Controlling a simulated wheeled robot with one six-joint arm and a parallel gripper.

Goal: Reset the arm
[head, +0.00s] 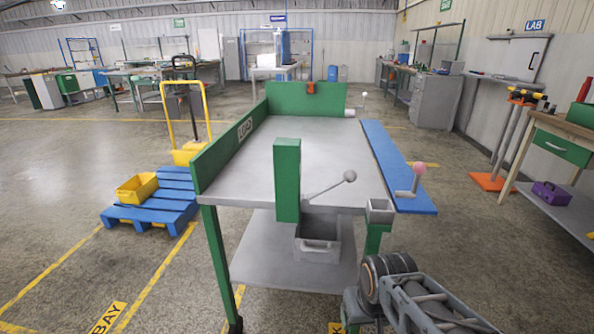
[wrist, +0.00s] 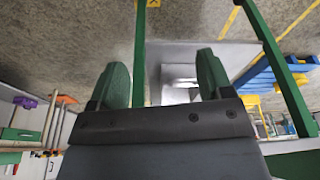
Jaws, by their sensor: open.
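My arm (head: 425,300) shows folded low at the bottom right of the head view, in front of the workbench's right front corner. My gripper is not clearly visible in the head view. In the wrist view my gripper (wrist: 163,76) is open, with its two green fingers apart and nothing between them. The wrist picture is upside down, with the room along its lower edge. Beyond the fingers are the bench's grey lower shelf and a grey bin (wrist: 180,76).
The grey-topped workbench (head: 325,135) has green walls and a blue right ledge (head: 395,165). A green post (head: 287,180) and a lever with a grey ball (head: 349,176) rise at its front. A blue pallet (head: 150,212) with a yellow bin (head: 136,188) is left. Floor nearby is open.

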